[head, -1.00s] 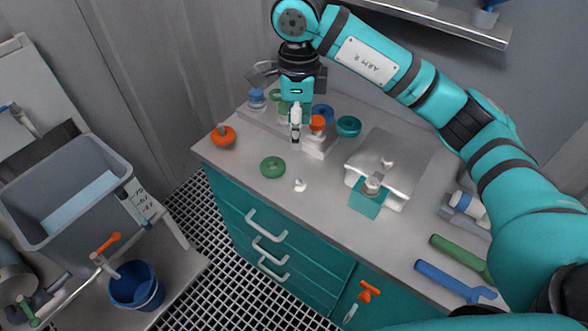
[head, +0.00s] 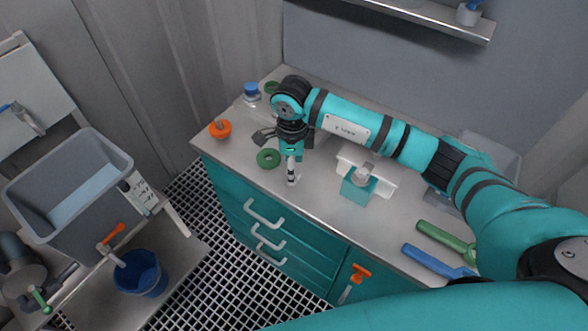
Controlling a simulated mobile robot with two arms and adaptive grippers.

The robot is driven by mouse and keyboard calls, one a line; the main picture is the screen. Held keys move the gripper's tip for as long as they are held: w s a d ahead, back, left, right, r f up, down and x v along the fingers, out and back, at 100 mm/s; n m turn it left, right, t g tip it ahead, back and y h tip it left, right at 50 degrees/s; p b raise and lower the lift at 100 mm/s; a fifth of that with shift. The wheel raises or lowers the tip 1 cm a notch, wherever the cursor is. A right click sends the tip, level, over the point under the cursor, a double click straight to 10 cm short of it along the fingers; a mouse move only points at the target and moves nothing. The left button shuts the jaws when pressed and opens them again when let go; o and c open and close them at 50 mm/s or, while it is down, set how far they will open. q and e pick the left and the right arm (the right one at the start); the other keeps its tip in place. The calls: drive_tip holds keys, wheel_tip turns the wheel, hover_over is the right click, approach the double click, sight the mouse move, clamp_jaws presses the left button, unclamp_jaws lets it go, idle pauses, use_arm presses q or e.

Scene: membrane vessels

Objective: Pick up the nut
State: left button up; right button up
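The small pale piece on the bench (head: 297,180), which I take to be the nut, is mostly hidden behind my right gripper's fingers. My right gripper (head: 292,180) points straight down at it, with fingertips close to the bench top. The fingers appear as one narrow shape, so I cannot tell whether they are open or shut, or whether they touch the piece. My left gripper is not in view.
A green ring (head: 268,158) lies just left of the gripper. An orange knob (head: 220,129) stands near the bench's left end. A teal block (head: 358,187) with a metal fitting is to the right. Green (head: 446,240) and blue (head: 438,262) tools lie at the front right.

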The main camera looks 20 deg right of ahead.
drive_tip(key=shift+f, duration=0.75)
clamp_jaws()
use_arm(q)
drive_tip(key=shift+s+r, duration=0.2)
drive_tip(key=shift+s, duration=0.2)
use_arm(e)
drive_tip(key=shift+r, duration=0.5)
drive_tip(key=shift+s+a+r+b, duration=0.1)
drive_tip(key=shift+s+r+b, duration=0.15)
drive_tip(key=shift+r+b, duration=0.3)
drive_tip(key=shift+s+a+r+b, duration=0.1)
drive_tip(key=shift+s+r+b, duration=0.15)
drive_tip(key=shift+r+b, duration=0.3)
use_arm(q)
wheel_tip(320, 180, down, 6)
drive_tip(key=b, duration=0.3)
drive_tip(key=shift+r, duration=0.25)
use_arm(e)
drive_tip(key=s+a+r, duration=0.2)
drive_tip(key=s+a, duration=0.2)
drive_tip(key=s, duration=1)
drive_tip(key=shift+s+a, duration=0.2)
